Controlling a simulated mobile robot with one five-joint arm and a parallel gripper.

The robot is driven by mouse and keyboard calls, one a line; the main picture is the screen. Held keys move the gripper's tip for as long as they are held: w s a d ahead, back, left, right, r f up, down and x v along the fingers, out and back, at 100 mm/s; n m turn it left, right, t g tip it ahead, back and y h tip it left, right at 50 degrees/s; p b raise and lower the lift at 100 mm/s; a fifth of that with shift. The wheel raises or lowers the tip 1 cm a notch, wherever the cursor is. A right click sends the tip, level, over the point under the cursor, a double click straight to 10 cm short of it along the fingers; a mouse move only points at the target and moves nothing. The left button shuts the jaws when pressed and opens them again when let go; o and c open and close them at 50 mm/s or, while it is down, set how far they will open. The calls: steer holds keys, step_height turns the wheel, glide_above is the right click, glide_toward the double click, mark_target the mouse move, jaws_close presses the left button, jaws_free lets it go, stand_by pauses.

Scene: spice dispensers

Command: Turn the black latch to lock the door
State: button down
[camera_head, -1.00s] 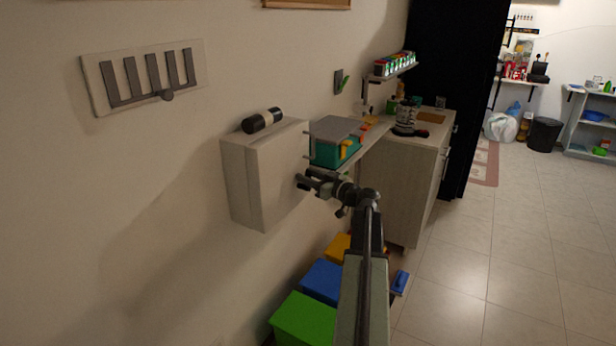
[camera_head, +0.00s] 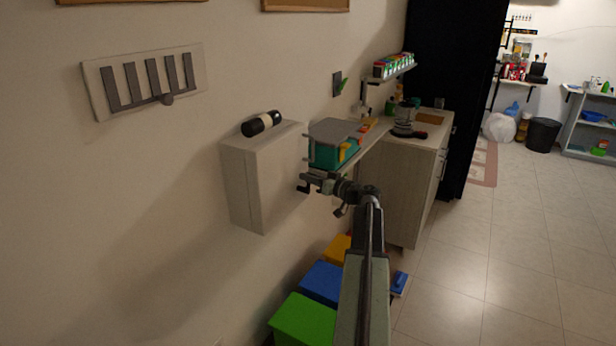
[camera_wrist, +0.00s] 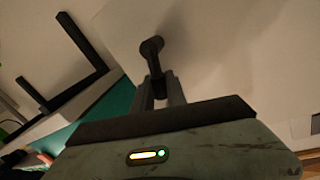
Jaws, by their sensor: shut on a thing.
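The black latch (camera_wrist: 152,52) stands out from the pale door face of the white wall cabinet (camera_wrist: 220,50) in the wrist view. Its rounded end is at the top, and its lower end is between my fingertips. My gripper (camera_wrist: 160,92) is shut on that lower end. In the head view, my gripper (camera_head: 312,182) is at the right face of the white cabinet (camera_head: 245,185). A small dark piece, seemingly the latch (camera_head: 303,188), shows beside the fingers. The cabinet door looks flush with the box.
A black and white bottle (camera_head: 261,123) lies on the cabinet. A teal box with a grey top (camera_head: 336,145) stands just behind my gripper. Green (camera_head: 303,322), blue (camera_head: 323,282) and yellow (camera_head: 338,248) bins are below. Open floor (camera_head: 480,250) is at right.

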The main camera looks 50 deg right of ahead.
steer(key=d+f+m+y, duration=0.1)
steer(key=m, duration=0.3)
steer(key=d+f+m+g+y+b, duration=0.1)
steer(key=f+m, duration=0.1)
steer(key=m, duration=0.2)
steer(key=d+f+m+g, duration=0.1)
steer(key=f+m, duration=0.1)
steer(key=m, duration=0.2)
steer(key=shift+w+d+m+y+b, duration=0.15)
steer(key=shift+w+m+y+b, duration=0.15)
steer(key=shift+w+y+b, duration=0.1)
stand_by(0.3)
steer(key=c, duration=1.3)
jaws_free()
steer(key=shift+c, duration=0.2)
